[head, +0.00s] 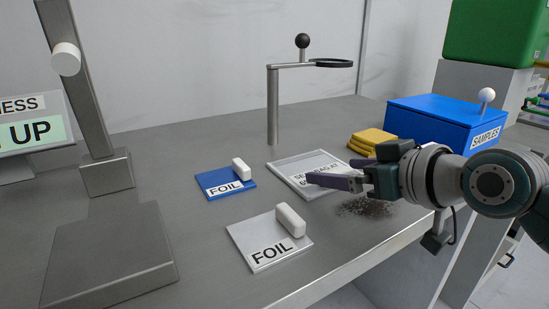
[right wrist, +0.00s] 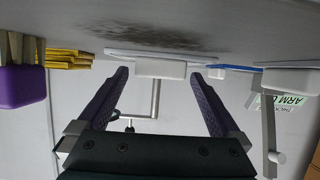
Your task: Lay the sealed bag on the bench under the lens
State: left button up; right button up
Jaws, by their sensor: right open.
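The sealed bag (head: 297,165) is a flat white, labelled piece lying on the bench (head: 215,150), its label partly covered by my right gripper. In the right wrist view a white block (right wrist: 160,69) sits against the flat white edge of the bag (right wrist: 118,53). My right gripper (head: 335,181) is open, its fingers pointing left over the bag's near right part; in the wrist view the fingers (right wrist: 161,92) stand on either side of the block, with gaps. The lens (head: 334,63) is a dark ring on a grey post behind the bag. My left gripper is out of view.
A blue FOIL piece (head: 215,186) and a white FOIL piece (head: 255,240), each with a white block, lie left of and in front of the bag. Yellow pads (head: 372,138) and a blue SAMPLES box (head: 430,120) stand behind.

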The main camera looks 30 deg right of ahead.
jog(key=p+v, duration=0.2)
jog(key=v, duration=0.8)
jog(key=shift+s+r, duration=0.2)
jog(key=shift+s, duration=0.1)
dwell(0.7)
